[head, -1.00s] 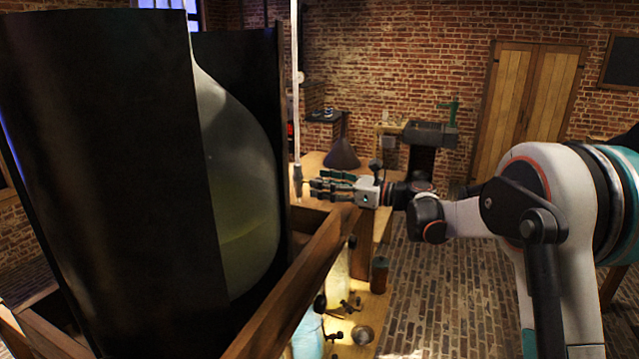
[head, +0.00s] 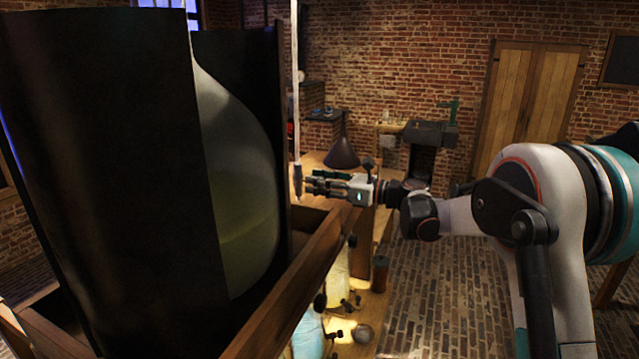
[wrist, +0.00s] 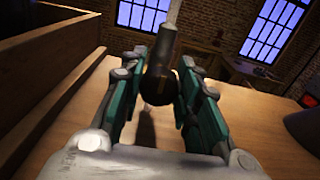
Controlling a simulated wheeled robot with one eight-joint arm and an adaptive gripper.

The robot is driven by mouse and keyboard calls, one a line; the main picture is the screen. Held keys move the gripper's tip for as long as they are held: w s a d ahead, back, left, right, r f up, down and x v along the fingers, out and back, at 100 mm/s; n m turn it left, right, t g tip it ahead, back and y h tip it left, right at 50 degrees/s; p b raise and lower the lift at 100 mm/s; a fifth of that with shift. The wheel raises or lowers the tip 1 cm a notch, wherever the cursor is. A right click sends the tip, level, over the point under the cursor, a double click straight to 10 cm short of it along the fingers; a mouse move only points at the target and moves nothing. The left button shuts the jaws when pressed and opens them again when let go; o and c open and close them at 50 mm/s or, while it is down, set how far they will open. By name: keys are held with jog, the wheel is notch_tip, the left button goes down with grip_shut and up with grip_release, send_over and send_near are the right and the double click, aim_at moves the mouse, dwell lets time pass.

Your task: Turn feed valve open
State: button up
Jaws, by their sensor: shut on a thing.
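The feed valve shows in the wrist view as a dark rounded body (wrist: 161,84) at the lower end of a pale tube (wrist: 173,14). In the head view, the tube (head: 296,100) hangs upright beside the big jar, with the valve (head: 298,181) at its lower end. My gripper (head: 308,185) reaches it from the right. In the wrist view, my gripper's teal and grey fingers (wrist: 160,88) stand on either side of the valve, shut on it. The valve's handle position cannot be told.
A large glass jar (head: 235,170) with greenish liquid stands between dark panels (head: 100,180) at left. A dark funnel-shaped thing (head: 342,153) stands on the wooden table behind. Brick floor (head: 430,290) is open at right.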

jog(key=n+b, duration=0.2)
jog(key=n, duration=0.2)
jog(key=shift+n, duration=0.3)
jog(key=n+b, duration=0.1)
jog(key=n, duration=0.3)
jog(key=shift+s+f+n, duration=0.1)
jog(key=shift+n, duration=0.2)
jog(key=n+b, duration=0.1)
jog(key=n, duration=0.3)
jog(key=shift+f+n+b, duration=0.1)
jog(key=shift+n+b, duration=0.35)
jog(key=shift+n, duration=1.75)
jog(key=o, duration=1.1)
jog(key=shift+c, duration=0.2)
jog(key=shift+s+d, duration=0.1)
